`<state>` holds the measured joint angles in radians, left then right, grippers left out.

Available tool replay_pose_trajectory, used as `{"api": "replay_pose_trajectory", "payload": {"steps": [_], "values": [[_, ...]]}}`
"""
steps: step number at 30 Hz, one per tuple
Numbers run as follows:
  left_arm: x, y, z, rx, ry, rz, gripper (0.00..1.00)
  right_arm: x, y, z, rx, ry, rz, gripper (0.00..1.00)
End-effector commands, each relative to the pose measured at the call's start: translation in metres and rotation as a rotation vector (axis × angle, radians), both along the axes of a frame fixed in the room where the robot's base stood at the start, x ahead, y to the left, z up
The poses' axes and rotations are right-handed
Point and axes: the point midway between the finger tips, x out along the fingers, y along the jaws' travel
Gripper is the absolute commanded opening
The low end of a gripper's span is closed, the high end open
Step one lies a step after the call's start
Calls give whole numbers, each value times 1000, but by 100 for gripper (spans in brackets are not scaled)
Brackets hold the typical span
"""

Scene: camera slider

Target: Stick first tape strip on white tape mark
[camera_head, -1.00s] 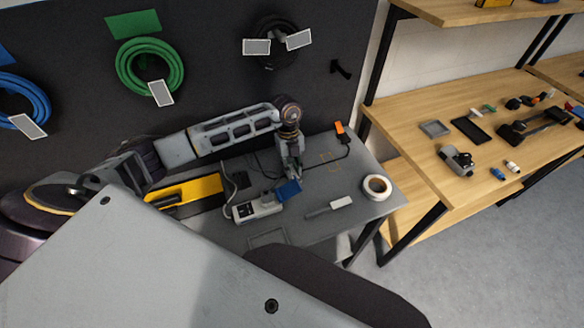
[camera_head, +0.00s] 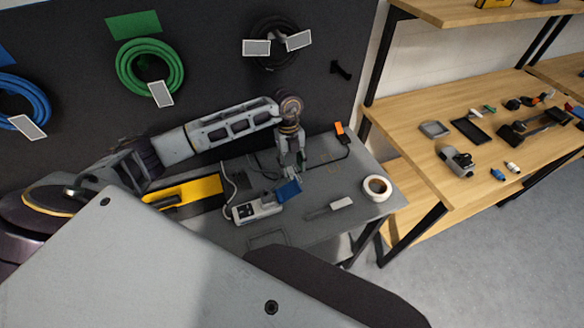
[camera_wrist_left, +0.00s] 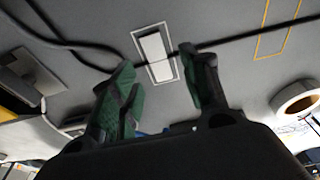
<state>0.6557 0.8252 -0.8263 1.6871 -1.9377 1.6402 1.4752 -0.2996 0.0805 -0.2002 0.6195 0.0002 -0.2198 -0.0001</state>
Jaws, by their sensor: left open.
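My left gripper (camera_head: 292,169) is open above the grey workbench, behind the power strip with the blue plug. In the left wrist view its two green-padded fingers stand apart with nothing between them. A pale tape strip (camera_wrist_left: 153,47) lies on the bench just beyond the fingertips, across a black cable (camera_wrist_left: 222,40). It sits inside a white rectangular outline, the white tape mark (camera_wrist_left: 137,62). I cannot tell whether the strip is pressed flat. In the head view the arm and gripper hide this spot. My right gripper is out of view.
A white tape roll (camera_head: 377,188) lies at the bench's right end; it also shows in the wrist view (camera_wrist_left: 299,98). The power strip (camera_head: 255,209) with a blue plug (camera_head: 288,190) is close by. A yellow outline (camera_wrist_left: 274,40) surrounds another cable stretch. Shelves stand right.

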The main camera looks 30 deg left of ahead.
Motion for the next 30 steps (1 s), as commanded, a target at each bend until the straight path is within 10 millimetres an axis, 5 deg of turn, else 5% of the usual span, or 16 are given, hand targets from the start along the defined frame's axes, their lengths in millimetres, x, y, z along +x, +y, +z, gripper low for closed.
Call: {"api": "replay_pose_trajectory", "payload": {"steps": [15, 30], "values": [[1, 0, 68, -1, -1, -1, 46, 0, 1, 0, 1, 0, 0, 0], [0, 0, 76, -1, 1, 0, 46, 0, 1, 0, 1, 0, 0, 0]]}}
